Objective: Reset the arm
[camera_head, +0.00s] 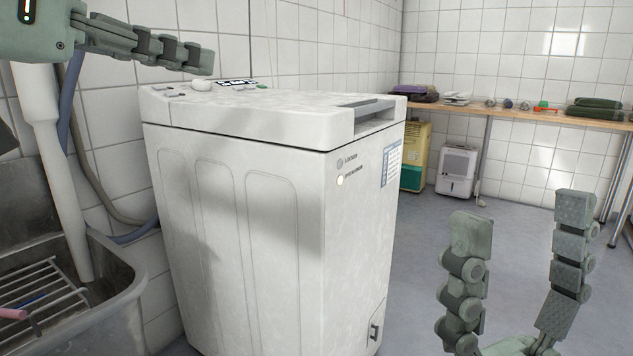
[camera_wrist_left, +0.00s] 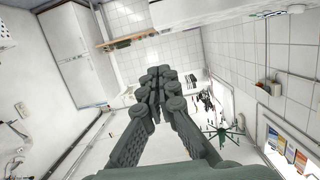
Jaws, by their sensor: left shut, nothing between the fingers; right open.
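My left gripper (camera_head: 200,60) comes in from the upper left in the head view, above the back left of a white top-loading washing machine (camera_head: 250,200). Its fingers are shut together with nothing between them. In the left wrist view its fingers (camera_wrist_left: 155,80) meet at the tips, with the room behind them. My right gripper (camera_head: 522,220) is at the lower right in the head view, in front of the machine's right side. Its two fingers point up and stand wide apart, with nothing between them.
A grey sink (camera_head: 120,312) with a wire rack (camera_head: 40,295) stands at the left, beside the machine. At the back, a wooden bench (camera_head: 510,112) holds folded cloth and small items. A white dehumidifier (camera_head: 457,170) stands under it. The floor (camera_head: 420,240) right of the machine looks clear.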

